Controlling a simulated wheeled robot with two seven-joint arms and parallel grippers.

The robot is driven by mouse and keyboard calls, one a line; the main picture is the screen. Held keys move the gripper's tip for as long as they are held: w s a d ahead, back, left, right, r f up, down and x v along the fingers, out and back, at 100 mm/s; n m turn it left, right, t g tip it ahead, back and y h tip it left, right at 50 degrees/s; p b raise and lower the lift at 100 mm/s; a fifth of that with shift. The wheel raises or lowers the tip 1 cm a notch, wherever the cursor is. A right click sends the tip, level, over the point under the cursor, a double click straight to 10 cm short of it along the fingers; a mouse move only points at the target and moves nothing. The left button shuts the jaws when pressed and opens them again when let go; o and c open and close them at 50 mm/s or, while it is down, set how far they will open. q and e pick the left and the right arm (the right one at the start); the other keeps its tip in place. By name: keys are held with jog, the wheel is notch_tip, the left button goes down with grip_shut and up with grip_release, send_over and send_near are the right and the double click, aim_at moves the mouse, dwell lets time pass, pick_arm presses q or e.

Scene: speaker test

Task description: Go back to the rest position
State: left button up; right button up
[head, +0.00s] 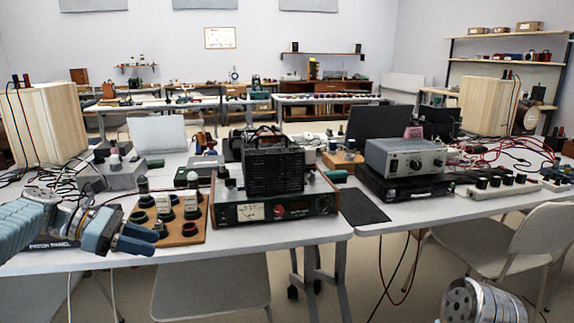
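My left gripper (140,239) reaches in from the left, low over the front edge of the left table (270,238). Its blue-grey fingers point right, just in front of a wooden board (180,236) with several dark round parts and knobs. I cannot tell whether the fingers touch anything or how far apart they are. No held object shows between them. Part of a panel labelled "patch panel" (52,245) shows beneath my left arm.
A dark-topped instrument (275,205) with a meter stands right of the board. A silver device (405,157) sits on a black box (405,188) on the right table. Wooden speaker boxes (45,125) (488,105) stand at both sides. Chairs (520,240) stand in front; red cables lie at right.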

pick_arm(q)
jog(key=s+d+f+m+g+y, duration=0.1)
jog(key=d+f+m+y, duration=0.2)
jog(key=f, duration=1.3)
jog(key=d+f+m+g+y, duration=0.15)
jog(key=d+f, duration=0.45)
jog(key=f, duration=1)
jog(key=s+d+f+m+y, duration=0.1)
jog(key=s+d+f+m, duration=0.2)
jog(key=s, duration=0.4)
jog(key=s+d+f+m+y, duration=0.1)
jog(key=s+d+f+m, duration=0.3)
jog(key=s+f+m, duration=0.2)
jog(key=s+d+f+m+y, duration=0.1)
jog(key=s+d+f+m, duration=0.2)
jog(key=s+f+m, duration=0.2)
jog(key=s+f, duration=0.3)
jog(key=shift+s+d+f, duration=0.15)
jog(key=shift+s+d, duration=0.1)
jog(key=shift+s, duration=0.15)
jog(key=shift+y, duration=0.35)
